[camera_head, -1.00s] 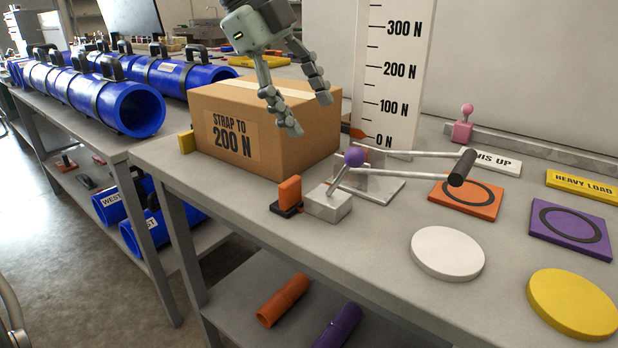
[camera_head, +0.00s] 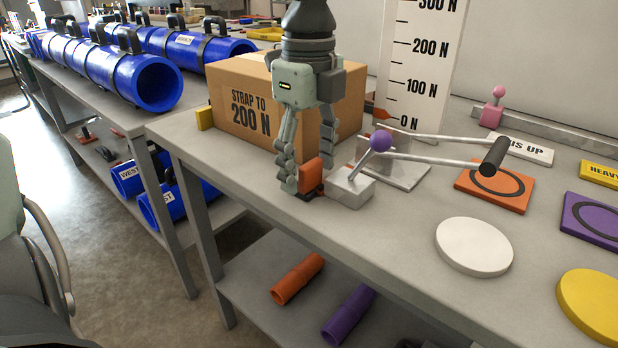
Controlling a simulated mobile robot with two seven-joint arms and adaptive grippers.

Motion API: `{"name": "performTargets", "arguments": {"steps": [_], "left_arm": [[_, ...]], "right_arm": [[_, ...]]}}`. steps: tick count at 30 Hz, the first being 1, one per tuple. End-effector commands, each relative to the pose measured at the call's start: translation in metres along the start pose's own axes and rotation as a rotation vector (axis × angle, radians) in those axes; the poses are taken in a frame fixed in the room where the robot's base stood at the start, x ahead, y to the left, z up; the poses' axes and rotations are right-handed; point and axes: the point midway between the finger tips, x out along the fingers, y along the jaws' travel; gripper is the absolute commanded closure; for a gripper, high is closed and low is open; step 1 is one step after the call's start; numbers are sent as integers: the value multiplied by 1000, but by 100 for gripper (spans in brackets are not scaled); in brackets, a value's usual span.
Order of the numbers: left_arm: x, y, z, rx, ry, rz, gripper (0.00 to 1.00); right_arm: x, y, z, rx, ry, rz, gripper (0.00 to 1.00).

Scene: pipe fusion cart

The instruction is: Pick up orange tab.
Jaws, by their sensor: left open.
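The orange tab (camera_head: 312,174) is a small upright block on a dark base near the front edge of the workbench, beside a grey metal block with a purple ball knob (camera_head: 381,140). My left gripper (camera_head: 308,168) points straight down over the tab. Its near finger is at the tab's left side and hides part of it. The other finger shows behind, in front of the cardboard box. The jaws are open, and I cannot tell whether a finger touches the tab. My right gripper is out of view.
The cardboard box (camera_head: 240,110) stands close behind the gripper. A lever with a black handle (camera_head: 493,157) reaches right over an orange pad (camera_head: 499,190). A white disc (camera_head: 473,246) lies at front right. Blue pipes (camera_head: 158,83) lie on the left table.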

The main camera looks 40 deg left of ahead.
Motion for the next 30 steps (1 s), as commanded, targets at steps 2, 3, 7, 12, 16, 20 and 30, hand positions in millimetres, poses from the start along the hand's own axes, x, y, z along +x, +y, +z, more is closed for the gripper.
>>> {"name": "performTargets", "arguments": {"steps": [2,3,7,12,16,20,30], "left_arm": [[0,0,0,0,0,-1,38],[0,0,0,0,0,-1,38],[0,0,0,0,1,-1,47],[0,0,0,0,1,-1,68],[0,0,0,0,1,-1,84],[-1,0,0,0,1,-1,93],[-9,-1,0,-1,-1,-3,93]], "right_arm": [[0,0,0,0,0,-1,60],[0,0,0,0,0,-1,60],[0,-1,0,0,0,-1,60],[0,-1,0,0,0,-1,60],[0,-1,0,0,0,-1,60],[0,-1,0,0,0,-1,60],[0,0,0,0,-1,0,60]]}}
